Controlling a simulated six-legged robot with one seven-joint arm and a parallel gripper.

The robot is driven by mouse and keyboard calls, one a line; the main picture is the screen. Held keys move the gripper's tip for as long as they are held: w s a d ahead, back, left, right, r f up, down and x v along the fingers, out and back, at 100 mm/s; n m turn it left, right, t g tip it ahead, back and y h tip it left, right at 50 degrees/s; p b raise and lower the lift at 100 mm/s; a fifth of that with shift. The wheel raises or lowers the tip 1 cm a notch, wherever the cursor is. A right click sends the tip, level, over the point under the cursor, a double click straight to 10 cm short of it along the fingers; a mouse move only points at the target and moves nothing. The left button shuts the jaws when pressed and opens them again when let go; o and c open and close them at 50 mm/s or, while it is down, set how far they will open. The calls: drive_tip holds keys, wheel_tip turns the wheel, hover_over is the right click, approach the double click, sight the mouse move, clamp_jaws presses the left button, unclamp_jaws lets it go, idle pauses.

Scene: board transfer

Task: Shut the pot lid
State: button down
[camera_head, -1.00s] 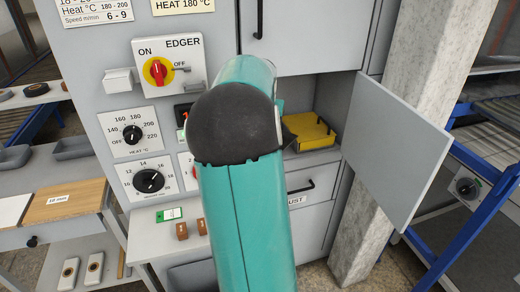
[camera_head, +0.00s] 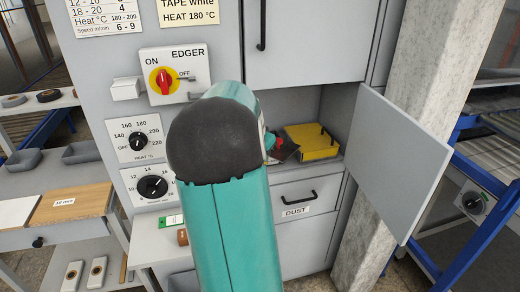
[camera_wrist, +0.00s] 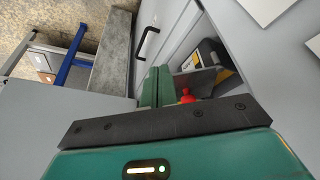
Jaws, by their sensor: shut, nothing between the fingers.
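A yellow lid-like piece (camera_head: 312,142) with a dark handle sits in the open compartment of the grey machine, right of my arm. A dark piece and a small red knob (camera_head: 279,140) show just left of it. The wrist view shows the red knob (camera_wrist: 187,97) beside my fingers, with a grey plate (camera_wrist: 196,80) behind it. My gripper (camera_wrist: 160,78) is shut and empty at the compartment opening. In the head view my arm hides most of it. I cannot tell whether it touches the knob or how far the lid stands open.
The grey compartment door (camera_head: 398,165) stands open at the right, before a pale pillar (camera_head: 425,80). A drawer marked DUST (camera_head: 300,196) is below. The control panel (camera_head: 140,140) lies left of my arm. A blue-framed rack (camera_head: 475,165) stands far right.

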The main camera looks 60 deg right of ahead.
sight(273, 157)
drive_tip(key=d+f, duration=0.1)
drive_tip(key=d, duration=0.1)
drive_tip(key=d+f, duration=0.1)
drive_tip(key=f, duration=0.1)
drive_tip(key=d+f, duration=0.1)
drive_tip(key=d, duration=0.1)
drive_tip(key=shift+s+d+f, duration=0.2)
drive_tip(key=shift+s+d, duration=0.15)
drive_tip(key=shift+s, duration=0.05)
